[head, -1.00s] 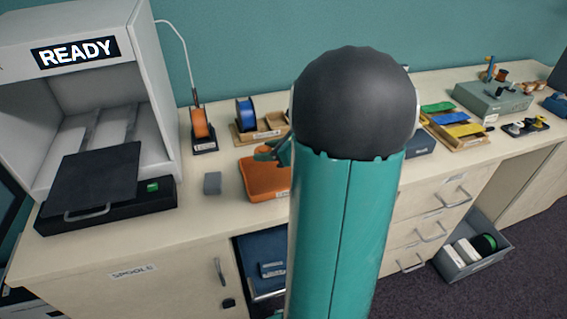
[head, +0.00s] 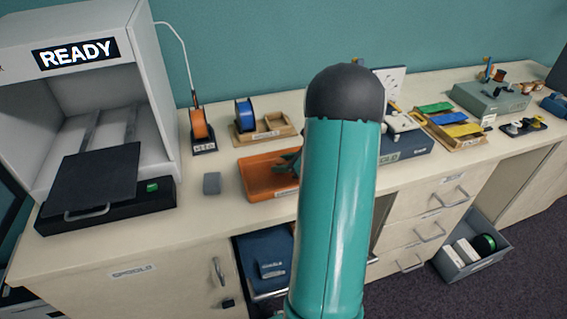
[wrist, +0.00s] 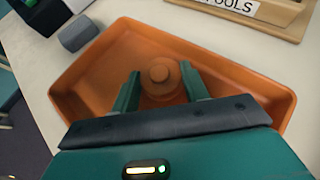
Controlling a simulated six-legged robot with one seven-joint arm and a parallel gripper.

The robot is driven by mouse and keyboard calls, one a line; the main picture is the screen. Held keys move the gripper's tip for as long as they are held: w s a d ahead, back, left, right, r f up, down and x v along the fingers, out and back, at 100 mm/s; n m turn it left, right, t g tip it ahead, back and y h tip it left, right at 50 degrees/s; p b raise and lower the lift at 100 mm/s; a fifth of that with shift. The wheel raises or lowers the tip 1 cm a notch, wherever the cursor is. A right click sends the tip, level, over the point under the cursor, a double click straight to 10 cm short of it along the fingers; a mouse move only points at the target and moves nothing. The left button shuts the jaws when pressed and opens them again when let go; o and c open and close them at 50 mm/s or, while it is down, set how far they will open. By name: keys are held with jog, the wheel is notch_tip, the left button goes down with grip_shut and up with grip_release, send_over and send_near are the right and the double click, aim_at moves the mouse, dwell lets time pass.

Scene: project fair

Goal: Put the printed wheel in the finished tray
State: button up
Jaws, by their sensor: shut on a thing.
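The printed wheel (wrist: 160,84) is an orange-brown disc with a raised round hub. In the wrist view it sits between the two green fingers of my gripper (wrist: 160,74), which is shut on it. An orange tray (wrist: 90,72) surrounds the wheel in that view, so the wheel is over or inside the tray. Whether it touches the floor of the tray I cannot tell. In the head view the orange tray (head: 257,179) stands near the bench's front edge, with my gripper (head: 289,162) at its right side. My arm hides the wheel and the tray's right part there.
A small grey block (head: 212,183) lies left of the tray. The printer (head: 90,110) with its dark plate reads READY. Spool holders (head: 262,133) stand behind the tray. A dark blue box (head: 405,146) is to the right. A grey bin (head: 470,258) is on the floor.

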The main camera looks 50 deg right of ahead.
jog(key=shift+f, duration=0.15)
jog(key=o, duration=0.9)
jog(key=shift+o, duration=0.2)
jog(key=shift+s+d+r, duration=0.1)
jog(key=shift+s+r, duration=0.15)
jog(key=shift+r, duration=0.05)
jog(key=v, duration=1.1)
jog(key=shift+s+r, duration=0.1)
jog(key=shift+s, duration=0.05)
